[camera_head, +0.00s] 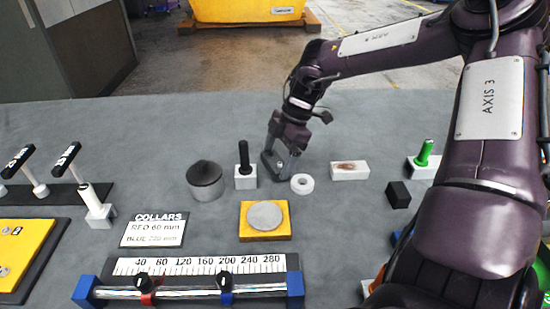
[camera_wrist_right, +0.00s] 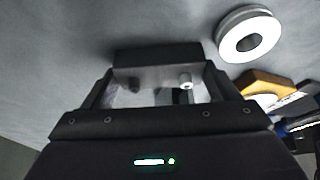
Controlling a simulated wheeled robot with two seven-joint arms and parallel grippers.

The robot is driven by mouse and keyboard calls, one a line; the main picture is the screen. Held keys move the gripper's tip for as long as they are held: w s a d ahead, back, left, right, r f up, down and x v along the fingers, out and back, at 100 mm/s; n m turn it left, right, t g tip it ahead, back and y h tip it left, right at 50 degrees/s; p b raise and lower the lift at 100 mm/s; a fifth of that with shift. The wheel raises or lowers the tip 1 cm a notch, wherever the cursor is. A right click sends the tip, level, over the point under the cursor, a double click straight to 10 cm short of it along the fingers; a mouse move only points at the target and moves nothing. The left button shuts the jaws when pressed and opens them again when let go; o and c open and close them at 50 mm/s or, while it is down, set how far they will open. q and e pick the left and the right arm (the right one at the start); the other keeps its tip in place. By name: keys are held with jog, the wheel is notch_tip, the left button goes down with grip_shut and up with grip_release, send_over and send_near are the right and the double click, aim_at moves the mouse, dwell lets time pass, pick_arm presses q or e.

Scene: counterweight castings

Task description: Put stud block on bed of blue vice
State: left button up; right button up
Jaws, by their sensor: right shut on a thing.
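A dark grey block with a small light stud, which looks like the stud block (camera_wrist_right: 150,60), is between the fingers of my right gripper (camera_wrist_right: 160,78) in the wrist view. In the head view the right gripper (camera_head: 280,157) points down at the grey table, shut on this block. The block is largely hidden by the fingers there, and I cannot tell whether it touches the table. No blue vice shows clearly. My left gripper is not in view.
A white ring (camera_head: 302,184) lies close to the right gripper. A white block with a black post (camera_head: 245,177) stands just left of it. A white block (camera_head: 349,171) and a black cube (camera_head: 398,195) are to the right. A blue-ended ruler fixture (camera_head: 200,264) lies in front.

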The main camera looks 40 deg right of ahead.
aim_at(277, 160)
jog(key=shift+r, duration=0.1)
jog(key=shift+c, duration=0.9)
jog(key=shift+w, duration=0.1)
jog(key=shift+r, duration=0.1)
jog(key=shift+r, duration=0.25)
notch_tip(277, 160, up, 19)
jog(key=shift+r, duration=0.15)
